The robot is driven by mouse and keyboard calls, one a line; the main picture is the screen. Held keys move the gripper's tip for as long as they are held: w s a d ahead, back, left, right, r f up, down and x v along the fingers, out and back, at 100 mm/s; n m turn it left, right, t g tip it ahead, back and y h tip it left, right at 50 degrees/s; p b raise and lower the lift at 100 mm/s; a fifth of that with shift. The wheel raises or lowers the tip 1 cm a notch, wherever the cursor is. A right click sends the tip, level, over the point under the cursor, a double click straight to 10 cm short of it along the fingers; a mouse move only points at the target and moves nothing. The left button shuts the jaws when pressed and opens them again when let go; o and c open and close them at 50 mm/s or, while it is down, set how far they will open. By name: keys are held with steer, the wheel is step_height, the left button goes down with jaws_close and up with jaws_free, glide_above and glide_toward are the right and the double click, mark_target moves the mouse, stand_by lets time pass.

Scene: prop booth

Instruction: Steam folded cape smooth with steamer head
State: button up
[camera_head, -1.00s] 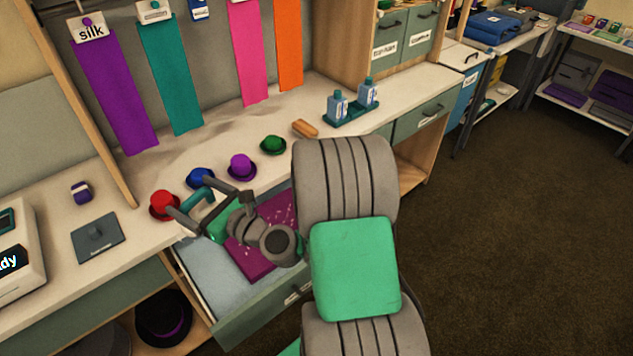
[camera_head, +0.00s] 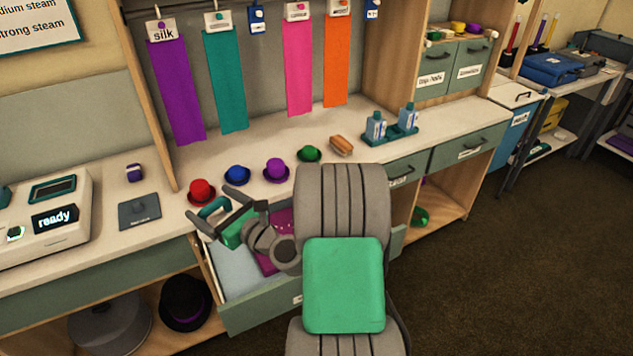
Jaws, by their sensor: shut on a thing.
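My gripper (camera_head: 208,202) is above the left end of the open drawer (camera_head: 262,312), near the counter's front edge. It is shut on a dark teal looped handle (camera_head: 214,206), which looks like the steamer head's; the rest of that tool is hard to make out behind the fingers. A magenta folded cloth with pale specks, seemingly the cape (camera_head: 267,264), lies in the drawer on pale blue cloth. My arm hides much of it, so I cannot tell how smooth it is. The held tool appears apart from the cloth.
A steam unit reading "ready" (camera_head: 55,216) and a grey pad (camera_head: 139,211) are on the counter at left. Several small hats, including a red one (camera_head: 201,192), line the counter close behind my gripper. A brown block (camera_head: 341,146) and bottles (camera_head: 376,128) stand farther right.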

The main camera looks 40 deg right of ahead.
steer(key=s+d+f+m+h+b, duration=0.2)
steer(key=d+h, duration=0.1)
steer(key=d, duration=0.7)
steer(key=s+d+f+m+h+b, duration=0.1)
steer(key=s+d+h, duration=0.15)
steer(key=d, duration=0.85)
steer(key=s+d+f+m+h+b, duration=0.2)
steer(key=s+d, duration=0.1)
steer(key=d, duration=0.7)
steer(key=shift+f+b, duration=3.5)
steer(key=shift+b, duration=0.25)
steer(key=w+a+p, duration=0.2)
steer(key=a+p, duration=0.1)
steer(key=a, duration=0.6)
steer(key=w+a+p, duration=0.3)
steer(key=a, duration=0.6)
steer(key=shift+w+a+p, duration=0.15)
steer(key=shift+w+p, duration=0.15)
steer(key=shift+p, duration=0.1)
steer(key=shift+r, duration=0.1)
step_height(320, 180, up, 15)
steer(key=p, duration=1.5)
